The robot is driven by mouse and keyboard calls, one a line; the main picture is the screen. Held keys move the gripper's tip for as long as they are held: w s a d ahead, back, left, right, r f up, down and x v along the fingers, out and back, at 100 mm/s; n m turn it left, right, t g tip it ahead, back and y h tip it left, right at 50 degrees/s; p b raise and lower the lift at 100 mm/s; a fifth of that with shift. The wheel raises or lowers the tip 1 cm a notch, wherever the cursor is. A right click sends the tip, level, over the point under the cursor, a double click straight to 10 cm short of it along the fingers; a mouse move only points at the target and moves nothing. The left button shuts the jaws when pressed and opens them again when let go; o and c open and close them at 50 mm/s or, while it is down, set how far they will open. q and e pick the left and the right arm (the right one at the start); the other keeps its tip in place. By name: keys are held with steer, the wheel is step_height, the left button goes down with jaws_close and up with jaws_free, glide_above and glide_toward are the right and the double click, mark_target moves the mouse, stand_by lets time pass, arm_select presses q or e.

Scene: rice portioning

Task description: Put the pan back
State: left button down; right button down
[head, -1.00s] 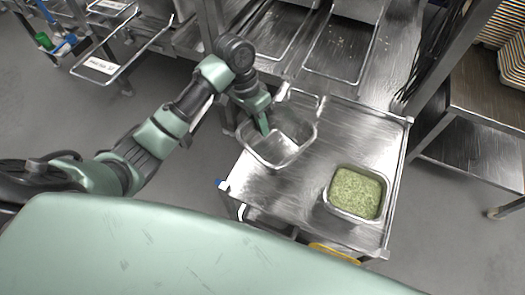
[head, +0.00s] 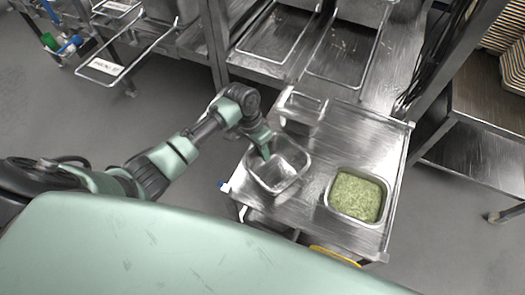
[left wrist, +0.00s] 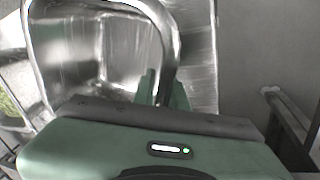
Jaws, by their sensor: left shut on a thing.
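An empty metal pan (head: 280,178) is at the left side of the steel cart (head: 345,145). My left gripper (head: 267,150) is shut on the pan's rim at its far left side. In the left wrist view the pan (left wrist: 85,60) shows its bare inside, and the fingers (left wrist: 162,90) pinch the rim. The pan looks about level, low over or on the cart top; I cannot tell whether it touches. My right gripper is not in view.
A second metal pan (head: 357,195) full of green-flecked rice stands at the cart's right front. A steel counter with wire frames (head: 340,58) lies behind the cart. A steel shelf (head: 485,140) stands at the right. The cart top between the pans is clear.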

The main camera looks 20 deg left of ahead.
arm_select(q)
steer(key=c, duration=1.4)
jaws_free()
steer(key=shift+c, duration=0.2)
steer(key=shift+r, duration=0.1)
steer(key=b+v, duration=0.1)
steer(key=v, duration=1.1)
